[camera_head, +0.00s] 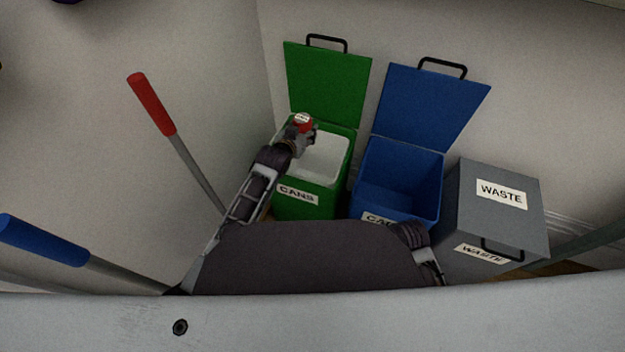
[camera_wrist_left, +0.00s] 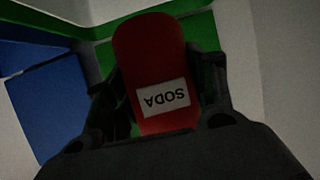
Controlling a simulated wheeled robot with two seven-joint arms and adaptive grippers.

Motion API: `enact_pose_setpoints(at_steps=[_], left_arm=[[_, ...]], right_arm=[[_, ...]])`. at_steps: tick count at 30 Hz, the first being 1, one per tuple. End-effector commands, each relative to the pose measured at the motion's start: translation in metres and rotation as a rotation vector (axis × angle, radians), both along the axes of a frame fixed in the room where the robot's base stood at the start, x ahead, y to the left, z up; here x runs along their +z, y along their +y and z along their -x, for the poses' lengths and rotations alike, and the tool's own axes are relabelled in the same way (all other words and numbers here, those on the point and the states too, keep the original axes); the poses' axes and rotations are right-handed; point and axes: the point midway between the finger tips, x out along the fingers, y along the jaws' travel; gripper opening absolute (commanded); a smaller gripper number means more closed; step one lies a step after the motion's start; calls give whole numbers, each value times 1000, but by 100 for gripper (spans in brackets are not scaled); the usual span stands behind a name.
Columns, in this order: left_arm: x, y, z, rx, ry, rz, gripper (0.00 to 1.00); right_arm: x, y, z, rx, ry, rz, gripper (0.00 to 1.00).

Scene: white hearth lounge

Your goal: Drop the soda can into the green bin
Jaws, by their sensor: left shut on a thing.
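The soda can (camera_head: 303,120) is red with a white label, and my left gripper (camera_head: 300,131) is shut on it. The can (camera_wrist_left: 151,65) fills the middle of the left wrist view, its SODA label upside down between the fingers. The green bin (camera_head: 307,200) is labelled CANS and has its lid (camera_head: 327,82) raised. In the head view the can and gripper appear over the bin's back left part; how high they are above the rim I cannot tell. My right gripper is not in view; only part of that arm shows at the lower right.
A blue bin (camera_head: 398,185) with its lid raised stands right of the green bin. A grey WASTE bin (camera_head: 492,215) with its lid down stands farther right. Poles with a red grip (camera_head: 151,104) and a blue grip (camera_head: 42,240) are at left. Walls enclose the corner.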

Motion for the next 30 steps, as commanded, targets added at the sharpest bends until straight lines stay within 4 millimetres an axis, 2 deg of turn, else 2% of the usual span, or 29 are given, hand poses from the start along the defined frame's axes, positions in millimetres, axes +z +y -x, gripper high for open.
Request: enact_pose_setpoints(at_steps=[7, 20, 30], left_arm=[[1, -10, -8, -18, 0, -8, 39], [0, -10, -8, -18, 0, -8, 39], [-9, -10, -8, -19, 0, -9, 39]], right_arm=[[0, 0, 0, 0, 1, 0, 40], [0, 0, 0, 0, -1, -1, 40], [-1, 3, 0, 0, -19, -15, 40]])
